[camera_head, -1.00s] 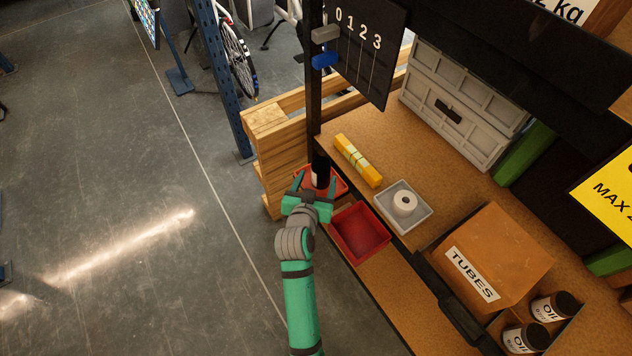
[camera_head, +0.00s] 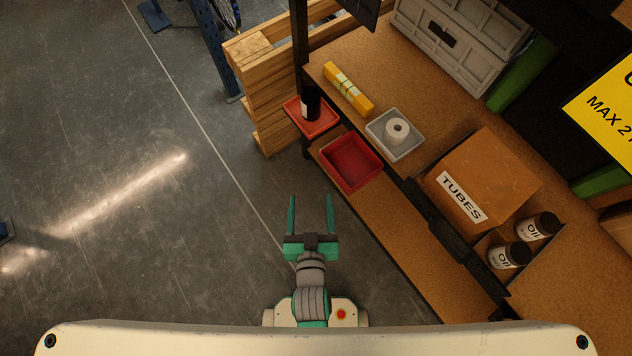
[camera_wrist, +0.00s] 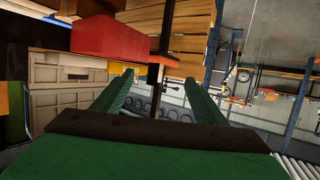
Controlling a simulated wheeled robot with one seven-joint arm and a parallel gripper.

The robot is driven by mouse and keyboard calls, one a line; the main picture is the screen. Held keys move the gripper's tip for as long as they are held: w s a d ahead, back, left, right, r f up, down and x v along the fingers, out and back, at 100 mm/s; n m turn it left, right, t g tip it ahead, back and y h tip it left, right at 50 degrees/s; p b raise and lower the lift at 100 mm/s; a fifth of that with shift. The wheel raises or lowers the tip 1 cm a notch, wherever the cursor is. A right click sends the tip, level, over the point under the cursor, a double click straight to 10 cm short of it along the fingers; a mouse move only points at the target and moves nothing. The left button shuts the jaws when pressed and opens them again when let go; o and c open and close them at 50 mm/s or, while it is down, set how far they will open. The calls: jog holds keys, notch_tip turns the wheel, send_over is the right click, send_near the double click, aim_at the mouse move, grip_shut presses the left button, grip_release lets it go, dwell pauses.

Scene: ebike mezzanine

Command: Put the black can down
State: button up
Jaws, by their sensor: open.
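The black can (camera_head: 311,103) stands upright on a small red tray (camera_head: 322,126) at the far left end of the workbench, in the head view. A pale label shows on its side. My gripper (camera_head: 311,215) is open and empty. It is over the floor in front of the bench, well apart from the can. In the wrist view, the green fingers (camera_wrist: 150,95) are spread with nothing between them. A red tray or bin (camera_wrist: 112,37) shows at the upper left there; I cannot make out the can.
A red bin (camera_head: 350,163) sits beside the tray. A grey tray (camera_head: 378,130) holds a white roll (camera_head: 396,131). A yellow pack (camera_head: 348,88), a TUBES box (camera_head: 483,178) and two OIL jars (camera_head: 509,255) are on the bench. Wooden pallets (camera_head: 262,90) stand left; the floor (camera_head: 120,240) is clear.

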jog(key=s+r, duration=0.3)
jog(key=s, duration=0.4)
jog(key=s+d+r+t, duration=0.1)
jog(key=s+r, duration=0.3)
jog(key=s, duration=0.2)
jog(key=shift+s+d+r, duration=0.25)
jog(key=shift+s, duration=0.1)
jog(key=c, duration=0.8)
jog(key=shift+d+m, duration=0.1)
jog(key=shift+m, duration=0.2)
jog(key=shift+c, duration=0.4)
